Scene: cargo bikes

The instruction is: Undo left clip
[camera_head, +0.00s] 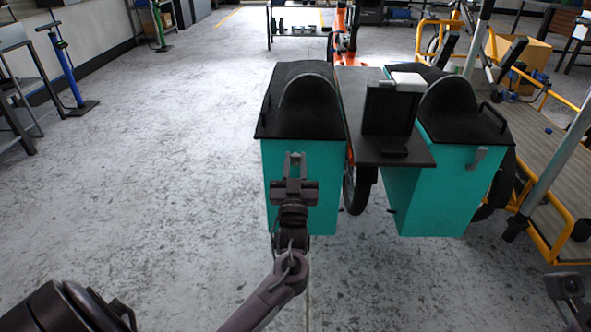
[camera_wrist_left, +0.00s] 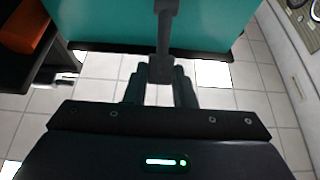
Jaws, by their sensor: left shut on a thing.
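The left teal box (camera_head: 322,190) has a black lid (camera_head: 290,118) and a grey left clip (camera_head: 296,157) on its front face. My left gripper (camera_head: 294,180) is at this clip, in front of the box. In the left wrist view, my left gripper (camera_wrist_left: 160,82) is shut on the lower end of the clip (camera_wrist_left: 163,38), with a dark finger on each side. The clip hangs down in front of the teal face (camera_wrist_left: 110,22). The gripper hides part of the box front in the head view.
A second teal box (camera_head: 435,200) with its own clip (camera_head: 477,157) stands to the right. A dark rack (camera_head: 350,110) with a black case (camera_head: 388,108) lies between them. A wooden platform with yellow rails (camera_head: 545,190) is at the right.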

